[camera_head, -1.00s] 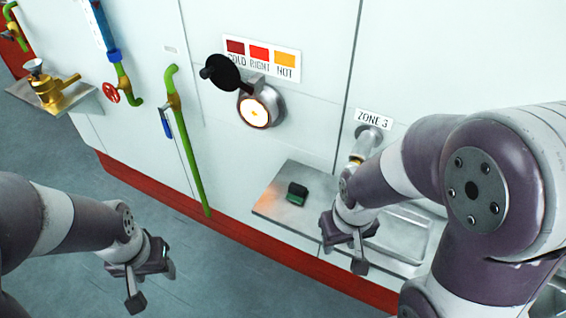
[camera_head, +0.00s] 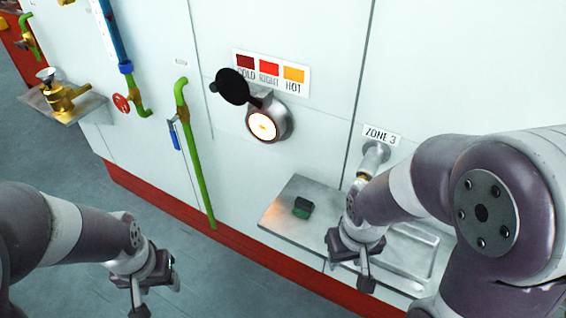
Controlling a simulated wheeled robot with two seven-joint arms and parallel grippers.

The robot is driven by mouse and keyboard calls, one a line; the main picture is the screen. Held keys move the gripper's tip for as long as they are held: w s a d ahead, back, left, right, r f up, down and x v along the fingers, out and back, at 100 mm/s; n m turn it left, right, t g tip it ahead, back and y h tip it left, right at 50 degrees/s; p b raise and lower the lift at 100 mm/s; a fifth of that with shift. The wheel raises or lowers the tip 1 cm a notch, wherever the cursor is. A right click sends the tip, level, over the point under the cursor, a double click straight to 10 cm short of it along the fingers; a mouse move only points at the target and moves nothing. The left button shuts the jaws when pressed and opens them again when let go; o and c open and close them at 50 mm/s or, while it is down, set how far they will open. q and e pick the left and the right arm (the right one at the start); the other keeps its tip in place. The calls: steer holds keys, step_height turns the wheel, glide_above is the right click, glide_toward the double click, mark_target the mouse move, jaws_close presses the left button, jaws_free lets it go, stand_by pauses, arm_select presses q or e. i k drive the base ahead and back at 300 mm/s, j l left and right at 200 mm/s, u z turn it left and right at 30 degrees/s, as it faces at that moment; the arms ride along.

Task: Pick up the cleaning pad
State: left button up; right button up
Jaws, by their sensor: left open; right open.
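The cleaning pad appears to be the small dark block with a green side (camera_head: 303,208), lying on the left part of a metal shelf (camera_head: 283,226). My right gripper (camera_head: 352,272) is open and empty, to the right of the pad and nearer to me, over the shelf's front edge in the picture. It is apart from the pad. My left gripper (camera_head: 157,292) is open and empty, low at the left over the floor, well away from the shelf.
A shallow tray (camera_head: 412,250) sits on the shelf's right side, partly behind my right arm. A round glowing port (camera_head: 263,126) with a black cover (camera_head: 232,87) is on the wall above. A green pipe (camera_head: 195,160) runs down the wall. A brass valve (camera_head: 62,97) stands far left.

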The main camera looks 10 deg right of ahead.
mark_target(303, 208)
steer(key=i+j+z, duration=0.15)
steer(key=z, duration=0.15)
steer(key=i+j+z, duration=0.1)
steer(key=j+z, duration=0.2)
steer(key=i+j, duration=0.1)
steer(key=i, duration=0.2)
steer(key=i+j+z, duration=0.15)
steer(key=i+l, duration=0.05)
steer(key=i, duration=0.05)
